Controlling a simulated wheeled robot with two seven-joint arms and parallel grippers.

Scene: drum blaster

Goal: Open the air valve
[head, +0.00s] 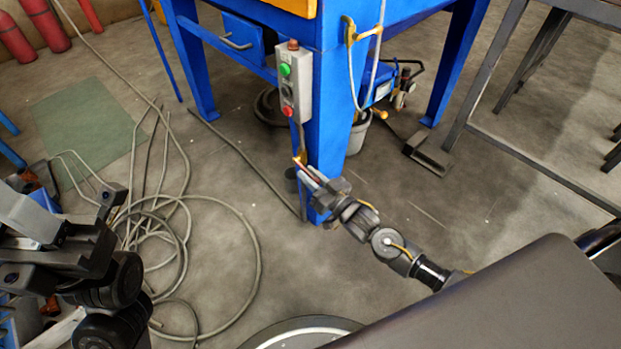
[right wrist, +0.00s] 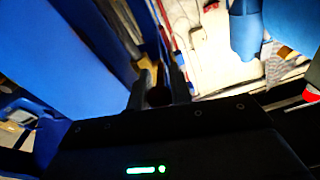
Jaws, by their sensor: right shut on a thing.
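The small air valve (head: 301,157), with brass and red parts, is below the control box by the front blue leg of the machine. My right gripper (head: 311,172) reaches it from the lower right, and its fingers are shut on a part of it. In the right wrist view the fingers (right wrist: 160,84) are close together around something dark, with a brassy piece (right wrist: 150,62) just beyond. The fingers hide most of the valve, so its handle angle cannot be told. My left gripper (head: 108,205) is at the left, away from the valve, and its jaws are unclear.
The blue machine (head: 335,90) carries a grey control box (head: 293,85) with green and red buttons. Loose hoses (head: 185,215) lie coiled on the floor at left. A grey bucket (head: 357,135) stands behind the leg. A dark metal table frame (head: 540,165) is at right.

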